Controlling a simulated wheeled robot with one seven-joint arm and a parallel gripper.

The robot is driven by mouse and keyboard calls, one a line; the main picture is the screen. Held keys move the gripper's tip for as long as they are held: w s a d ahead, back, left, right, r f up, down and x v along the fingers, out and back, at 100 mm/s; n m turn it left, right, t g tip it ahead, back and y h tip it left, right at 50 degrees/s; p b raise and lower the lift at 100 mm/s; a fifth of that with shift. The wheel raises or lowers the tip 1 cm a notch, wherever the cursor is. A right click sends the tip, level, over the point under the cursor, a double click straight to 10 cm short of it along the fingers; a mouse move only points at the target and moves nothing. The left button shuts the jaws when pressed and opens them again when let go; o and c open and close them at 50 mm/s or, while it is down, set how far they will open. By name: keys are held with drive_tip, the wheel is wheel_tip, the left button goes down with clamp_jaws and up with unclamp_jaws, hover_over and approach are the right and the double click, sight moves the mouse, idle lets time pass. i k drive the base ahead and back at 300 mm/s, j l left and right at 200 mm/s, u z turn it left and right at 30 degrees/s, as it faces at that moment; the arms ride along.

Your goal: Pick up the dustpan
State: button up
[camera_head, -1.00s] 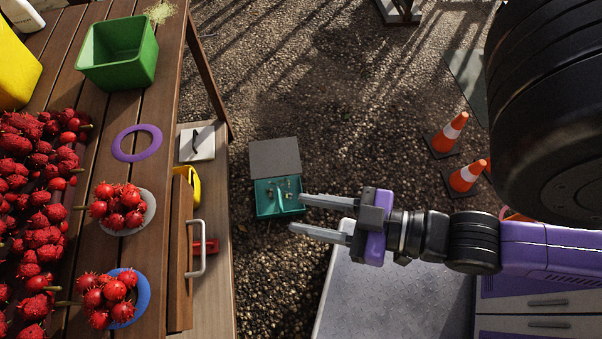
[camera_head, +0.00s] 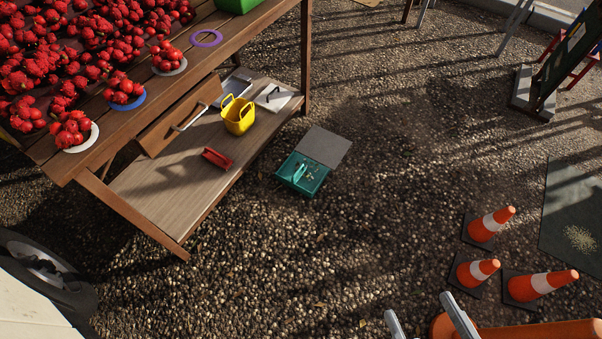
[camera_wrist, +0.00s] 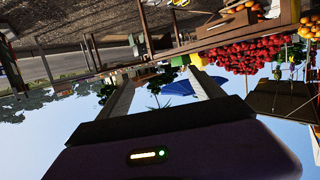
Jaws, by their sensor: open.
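I cannot pick out a dustpan with certainty. A small red item (camera_head: 217,157) lies on the lower shelf of the fruit stand in the head view; its shape is too small to name. An orange object (camera_head: 520,330) shows partly at the bottom right edge, beside my gripper, and is cut off by the frame. My gripper (camera_head: 427,318) is at the bottom edge, open and empty, far from the stand. In the wrist view my gripper (camera_wrist: 165,78) has its fingers apart with nothing between them; the scene there appears upside down.
The wooden stand (camera_head: 160,215) holds red fruit and a yellow basket (camera_head: 238,115). A teal box (camera_head: 303,174) with a grey lid sits on the gravel. Several traffic cones (camera_head: 491,224) stand right, near a dark mat (camera_head: 573,215). A wheel (camera_head: 50,275) is lower left.

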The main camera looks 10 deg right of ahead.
sight(303, 169)
drive_tip(key=i+u, duration=0.25)
drive_tip(key=i, duration=0.5)
drive_tip(key=i+u, duration=0.25)
drive_tip(key=i, duration=0.45)
drive_tip(key=i+l+u, duration=0.25)
drive_tip(key=i, duration=0.5)
